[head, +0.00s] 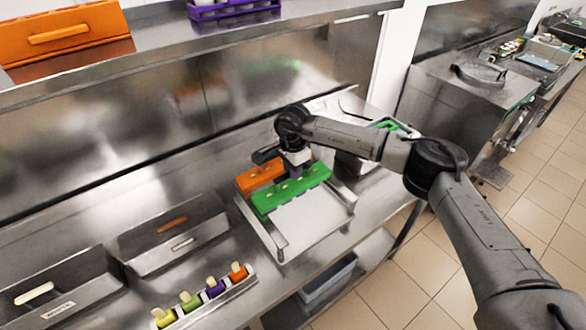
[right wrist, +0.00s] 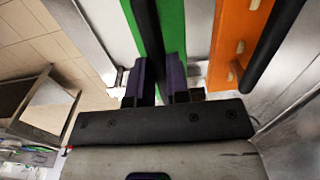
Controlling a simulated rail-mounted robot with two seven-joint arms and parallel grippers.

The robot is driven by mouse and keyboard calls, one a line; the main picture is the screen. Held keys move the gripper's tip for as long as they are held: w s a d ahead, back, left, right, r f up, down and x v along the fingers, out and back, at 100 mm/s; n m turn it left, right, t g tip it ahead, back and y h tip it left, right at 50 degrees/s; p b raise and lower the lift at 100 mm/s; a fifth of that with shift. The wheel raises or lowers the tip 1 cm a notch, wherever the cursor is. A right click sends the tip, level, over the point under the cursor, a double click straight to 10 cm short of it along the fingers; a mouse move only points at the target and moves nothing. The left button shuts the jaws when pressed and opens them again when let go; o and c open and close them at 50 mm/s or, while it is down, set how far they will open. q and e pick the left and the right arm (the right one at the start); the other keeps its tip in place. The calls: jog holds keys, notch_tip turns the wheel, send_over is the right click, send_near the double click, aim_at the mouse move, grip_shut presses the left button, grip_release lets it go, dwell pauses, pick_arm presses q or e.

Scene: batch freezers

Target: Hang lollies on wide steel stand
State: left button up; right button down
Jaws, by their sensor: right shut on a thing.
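A long green lolly bar (head: 292,189) with pale sticks along its top lies across the wide steel stand (head: 281,238), toward its back half. A shorter-looking orange lolly bar (head: 260,175) lies just behind it, partly hidden by my gripper. My right gripper (head: 294,172) is over the middle of the green bar, pointing down, and is shut on it. In the right wrist view, the green bar (right wrist: 173,35) runs up from between the fingers (right wrist: 162,82), and the orange bar (right wrist: 238,38) is to its right, apart from the fingers. The contact itself is partly hidden. My left gripper is out of view.
A small rack holds yellow, green, purple and orange lollies (head: 238,271) at the lower left. Two steel bins (head: 172,235) stand behind it. An orange case (head: 62,35) and a purple rack (head: 232,10) sit on the upper shelf. The stand's front half is clear.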

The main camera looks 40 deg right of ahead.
jog(key=shift+f, duration=0.15)
dwell(0.5)
jog(key=c, duration=1)
grip_release()
jog(key=shift+r, duration=6.9)
